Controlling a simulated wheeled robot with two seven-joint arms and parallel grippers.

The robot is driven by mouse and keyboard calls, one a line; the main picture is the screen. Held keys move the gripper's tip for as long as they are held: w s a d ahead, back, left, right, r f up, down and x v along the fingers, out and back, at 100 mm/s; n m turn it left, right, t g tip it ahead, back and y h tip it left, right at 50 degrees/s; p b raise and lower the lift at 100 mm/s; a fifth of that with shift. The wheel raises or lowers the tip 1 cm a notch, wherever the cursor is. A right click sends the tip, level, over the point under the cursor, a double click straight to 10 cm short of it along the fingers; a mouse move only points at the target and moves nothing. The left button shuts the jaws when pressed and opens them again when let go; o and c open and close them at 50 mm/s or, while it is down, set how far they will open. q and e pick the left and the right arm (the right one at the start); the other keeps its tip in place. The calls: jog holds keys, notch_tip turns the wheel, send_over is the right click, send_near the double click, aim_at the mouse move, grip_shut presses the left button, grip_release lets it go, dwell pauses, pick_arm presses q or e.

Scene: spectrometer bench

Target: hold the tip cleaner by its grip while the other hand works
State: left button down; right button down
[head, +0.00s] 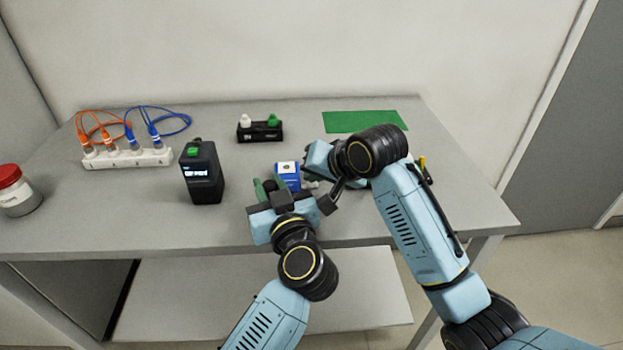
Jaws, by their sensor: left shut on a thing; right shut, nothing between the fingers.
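The tip cleaner (287,170) appears as a small blue body with a white top and a dark spot, just beyond my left gripper. My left gripper (268,187) is shut at its near side, where dark green parts show between and beside the fingers. The grip itself is mostly hidden by the fingers. My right gripper (328,197) is shut and empty, close to the right of the cleaner. I cannot tell whether it touches the cleaner; my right arm covers part of the table there.
A black device with a lit display (202,172) stands left of my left gripper. A white strip (128,158) holds orange and blue cables. A black holder (260,134) has white and green caps. A green mat (364,121) lies at the back right. A red-lidded jar (17,192) stands far left.

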aim_at(313, 187)
pick_arm(q)
jog(key=shift+d+r, duration=0.15)
jog(key=shift+r, duration=0.05)
pick_arm(e)
jog(key=shift+s+f, duration=0.15)
jog(key=shift+f, duration=0.65)
jog(key=shift+r, duration=0.15)
jog(key=shift+a+r, duration=0.2)
jog(key=shift+r, duration=0.6)
pick_arm(q)
jog(key=shift+f, duration=0.1)
pick_arm(e)
jog(key=shift+r, duration=0.55)
jog(key=shift+d+r, duration=0.1)
jog(key=shift+r, duration=0.05)
pick_arm(q)
jog(key=shift+f, duration=0.1)
pick_arm(e)
jog(key=shift+r, duration=2.45)
